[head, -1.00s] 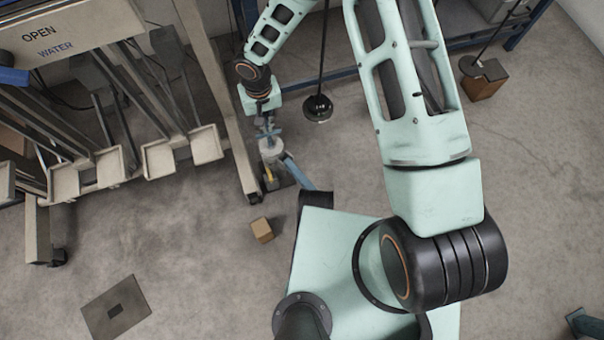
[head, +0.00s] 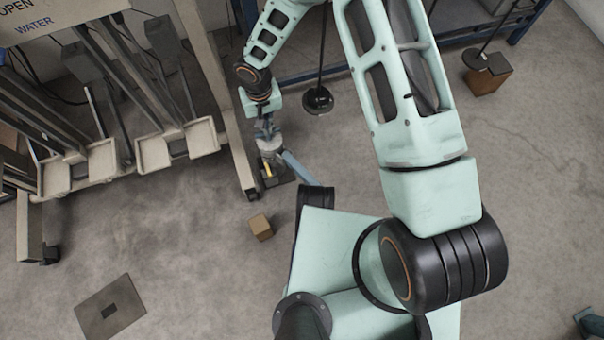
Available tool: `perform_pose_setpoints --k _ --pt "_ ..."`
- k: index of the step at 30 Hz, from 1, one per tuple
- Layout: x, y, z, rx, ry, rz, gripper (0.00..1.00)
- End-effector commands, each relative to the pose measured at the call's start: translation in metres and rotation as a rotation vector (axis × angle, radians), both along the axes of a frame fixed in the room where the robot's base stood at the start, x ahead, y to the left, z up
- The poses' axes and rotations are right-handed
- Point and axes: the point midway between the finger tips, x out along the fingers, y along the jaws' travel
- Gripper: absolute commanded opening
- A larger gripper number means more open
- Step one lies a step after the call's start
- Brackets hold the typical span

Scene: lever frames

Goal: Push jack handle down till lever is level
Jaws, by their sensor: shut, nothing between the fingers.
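The jack (head: 270,150) stands on a dark base on the floor, small and partly covered by my gripper above it. It has a grey upper part and a yellow strip. A blue-grey bar (head: 298,168), which looks like the jack handle, slopes from the jack to the lower right. Its far end reaches my black base part. My gripper (head: 265,133) points down over the jack's top, shut and empty. Whether its fingertips touch the jack or the bar cannot be told from this height.
A beige rack post (head: 225,110) stands close left of the jack, beside several tray-like pedals (head: 153,154). A small brown block (head: 260,227) lies on the floor below the jack. A black weighted stand (head: 318,100) is to the right.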

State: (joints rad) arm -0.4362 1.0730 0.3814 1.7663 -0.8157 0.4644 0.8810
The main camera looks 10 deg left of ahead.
Motion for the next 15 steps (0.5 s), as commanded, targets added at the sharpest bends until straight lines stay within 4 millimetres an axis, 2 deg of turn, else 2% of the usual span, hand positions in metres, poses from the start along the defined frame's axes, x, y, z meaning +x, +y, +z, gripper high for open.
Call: perform_pose_setpoints --k 4,15 --pt "-0.003 -0.002 0.007 -0.004 0.006 0.001 0.00" --pt "-0.002 -0.001 0.062 -0.004 0.003 0.001 0.00"
